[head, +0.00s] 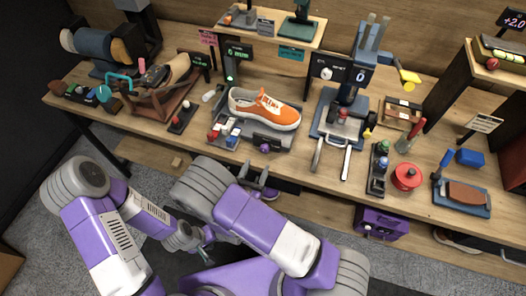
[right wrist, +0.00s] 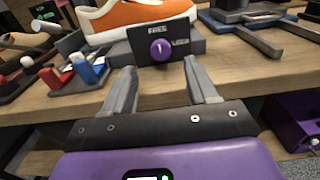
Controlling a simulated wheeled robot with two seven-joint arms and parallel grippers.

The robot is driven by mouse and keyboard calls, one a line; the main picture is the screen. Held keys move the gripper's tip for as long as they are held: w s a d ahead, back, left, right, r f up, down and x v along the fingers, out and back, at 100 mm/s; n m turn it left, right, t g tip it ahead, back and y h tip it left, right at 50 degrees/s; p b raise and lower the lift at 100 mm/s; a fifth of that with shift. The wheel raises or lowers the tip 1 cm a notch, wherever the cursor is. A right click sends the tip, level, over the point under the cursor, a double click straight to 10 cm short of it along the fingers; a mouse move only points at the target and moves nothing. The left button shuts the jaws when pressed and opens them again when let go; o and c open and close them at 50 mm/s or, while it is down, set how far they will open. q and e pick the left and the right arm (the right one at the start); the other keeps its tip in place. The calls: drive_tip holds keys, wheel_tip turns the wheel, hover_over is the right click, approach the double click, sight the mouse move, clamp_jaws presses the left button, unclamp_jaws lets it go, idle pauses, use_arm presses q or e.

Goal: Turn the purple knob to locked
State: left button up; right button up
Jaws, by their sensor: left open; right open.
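The purple knob (right wrist: 160,48) sits on a dark plate (right wrist: 180,38) at the front of the shoe stand, with small labels above it and to its right. The upper label seems to read FREE; the right one is too small to read surely. A pale mark on the knob looks upright. The knob also shows in the head view (head: 265,148). My right gripper (right wrist: 164,82) is open and empty, its fingers pointing at the knob, one to each side and short of it. My left gripper (head: 206,246) is open and empty, low in front of the table.
An orange sneaker (head: 265,106) rests on the stand above the knob. A clamp-like device (head: 335,128) stands to the right. A purple box (head: 382,222) is on the lower shelf.

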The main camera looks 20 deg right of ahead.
sight(264, 150)
drive_tip(key=x, duration=0.7)
drive_tip(key=shift+w+d, duration=0.1)
drive_tip(key=shift+w, duration=0.05)
drive_tip(key=c, duration=1)
drive_tip(key=shift+c, duration=0.2)
